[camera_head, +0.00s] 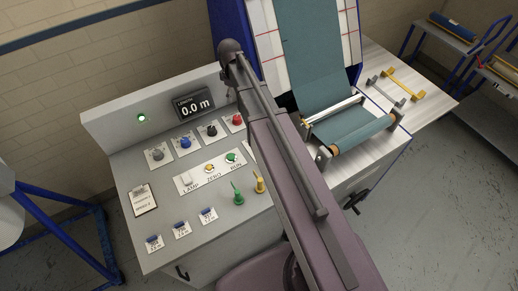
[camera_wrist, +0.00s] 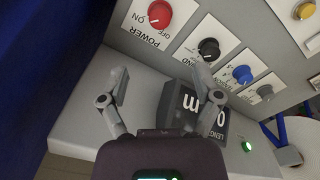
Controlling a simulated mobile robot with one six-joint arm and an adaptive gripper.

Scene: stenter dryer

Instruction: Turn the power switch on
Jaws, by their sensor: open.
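The power switch is a red round knob (camera_wrist: 159,14) on a white plate marked POWER and ON, at the top of the wrist view. The red knob (camera_head: 237,119) also shows in the head view, at the right end of the knob row, close beside my arm. Which way the knob points is hard to tell. My gripper (camera_wrist: 156,72) is open and empty in the wrist view, its two fingers spread. The red knob is beyond the fingertips and apart from them. In the head view I cannot make out the fingers.
Black (camera_head: 211,130), blue (camera_head: 184,142) and grey (camera_head: 157,154) knobs sit left of the red one. A length display (camera_head: 193,104) reads 0.0 m beside a lit green lamp (camera_head: 142,118). Green (camera_head: 238,197) and yellow (camera_head: 260,185) upright pieces stand on the panel near my arm.

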